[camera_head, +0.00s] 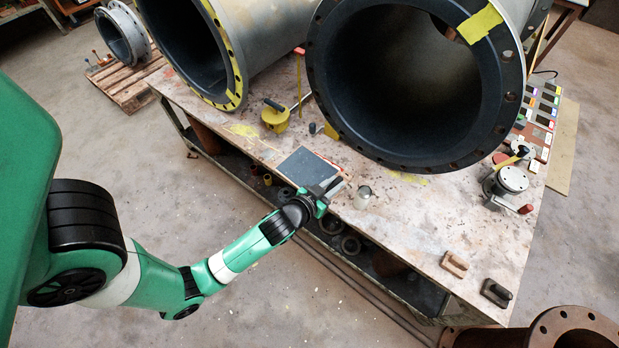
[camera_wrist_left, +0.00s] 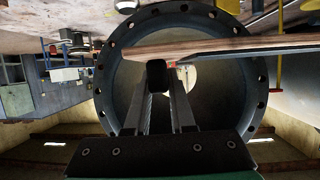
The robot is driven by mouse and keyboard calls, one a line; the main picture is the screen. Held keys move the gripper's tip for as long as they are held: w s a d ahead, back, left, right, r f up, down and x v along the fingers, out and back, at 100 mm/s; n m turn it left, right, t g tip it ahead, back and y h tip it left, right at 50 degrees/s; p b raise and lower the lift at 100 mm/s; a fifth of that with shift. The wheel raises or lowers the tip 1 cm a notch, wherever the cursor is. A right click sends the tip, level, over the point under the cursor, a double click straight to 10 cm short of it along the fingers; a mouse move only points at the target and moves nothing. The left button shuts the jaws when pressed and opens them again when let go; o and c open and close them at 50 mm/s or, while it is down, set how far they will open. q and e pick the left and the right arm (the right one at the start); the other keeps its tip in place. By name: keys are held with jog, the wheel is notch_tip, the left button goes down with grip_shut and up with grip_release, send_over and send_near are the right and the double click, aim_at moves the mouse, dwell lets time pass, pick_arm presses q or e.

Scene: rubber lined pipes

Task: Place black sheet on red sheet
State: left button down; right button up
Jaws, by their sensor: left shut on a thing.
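The black sheet (camera_head: 306,167) shows as a dark grey rectangle at the table's front edge in the head view. A thin reddish edge, which looks like the red sheet (camera_head: 334,161), shows along its right side; most of it is hidden under the black sheet. My left gripper (camera_head: 331,187) is at the black sheet's near right corner and is shut on it. I cannot tell whether the two sheets touch. In the left wrist view, my left fingers (camera_wrist_left: 172,85) reach up toward a flat reddish-brown slab seen edge-on. My right gripper is not in view.
Large lined pipes (camera_head: 420,155) fill the table's back. The table between is clear.

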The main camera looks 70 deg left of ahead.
pick_arm(q)
jog(key=shift+n+g+y, duration=0.3)
jog(key=shift+y, duration=0.1)
jog(key=w+a+f+b, duration=0.2)
jog(key=a+f+b, duration=0.2)
jog(key=f, duration=0.1)
jog(key=w+a+f+b, duration=0.2)
jog(key=a+f+b, duration=0.3)
jog(key=w+a+f+b, duration=0.2)
jog(key=a+f+b, duration=0.2)
jog(key=f, duration=0.1)
jog(key=shift+w+a+f, duration=0.2)
jog(key=shift+w+a, duration=0.2)
jog(key=shift+w+a+f+b, duration=0.1)
jog(key=shift+a+b, duration=0.1)
jog(key=shift+b, duration=0.15)
jog(key=shift+w+a+f+b, duration=0.1)
jog(key=shift+f+b, duration=0.45)
jog(key=shift+f, duration=0.35)
jog(key=shift+w+a+f+b, duration=0.1)
jog(key=shift+f+b, duration=0.4)
jog(key=shift+f, duration=0.35)
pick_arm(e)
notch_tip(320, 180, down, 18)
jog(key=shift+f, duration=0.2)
